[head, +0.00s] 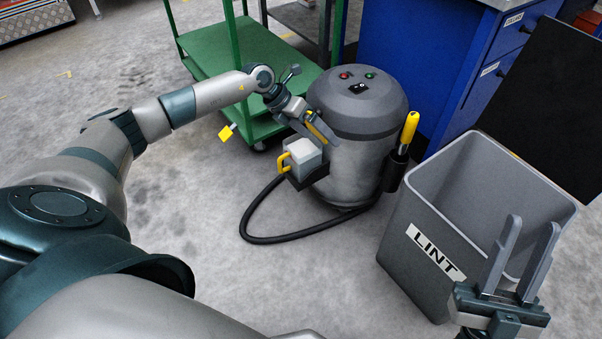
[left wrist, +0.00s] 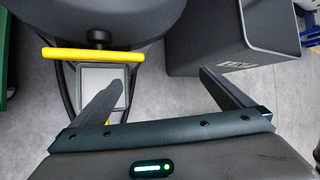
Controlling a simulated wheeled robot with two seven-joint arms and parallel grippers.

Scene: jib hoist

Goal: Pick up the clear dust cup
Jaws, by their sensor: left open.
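The dust cup (head: 304,157) is a pale box with a yellow handle. It sits in a dark holder on the left side of the grey canister vacuum (head: 350,165). In the left wrist view the cup (left wrist: 90,77) shows from above, below a yellow bar (left wrist: 92,54) on the vacuum. My left gripper (head: 303,122) is just above the cup, open and empty. In the left wrist view the left gripper's (left wrist: 160,80) left finger overlaps the cup in the picture; I cannot tell whether they touch. My right gripper (head: 528,242) is open and empty in front of the bin.
A grey bin marked LINT (head: 410,245) stands open to the right of the vacuum. A black hose (head: 255,238) loops on the floor. A yellow-handled tool (head: 409,128) sits in a side holster. A green cart (head: 225,60) and blue cabinet (head: 400,50) stand behind.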

